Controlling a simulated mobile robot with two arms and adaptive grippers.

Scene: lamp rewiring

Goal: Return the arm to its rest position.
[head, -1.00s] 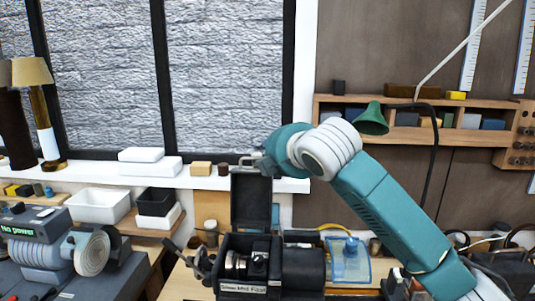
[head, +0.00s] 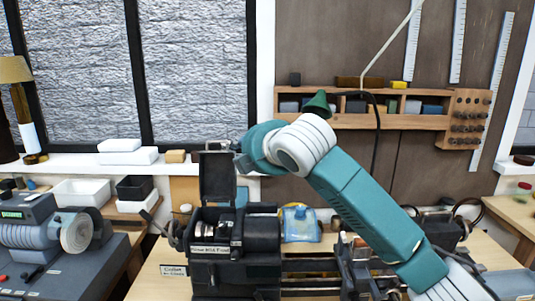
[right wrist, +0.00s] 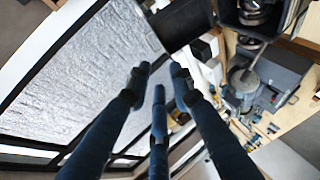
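My right arm (head: 365,200) is teal and grey. In the head view it rises from the lower right and bends at the wrist in front of the window sill. My right gripper (head: 240,162) is mostly hidden behind the wrist there, near the raised black lid (head: 216,177) of the bench machine. In the right wrist view the three dark fingers of the right gripper (right wrist: 159,82) are apart, with nothing between their tips. My left gripper is in neither view.
A black machine (head: 220,255) with rails stands on the wooden bench below the arm. A green lamp shade (head: 318,104) hangs just behind the wrist. White trays (head: 80,193) and a grey grinder (head: 35,238) are at left. A wall shelf (head: 425,121) is at back right.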

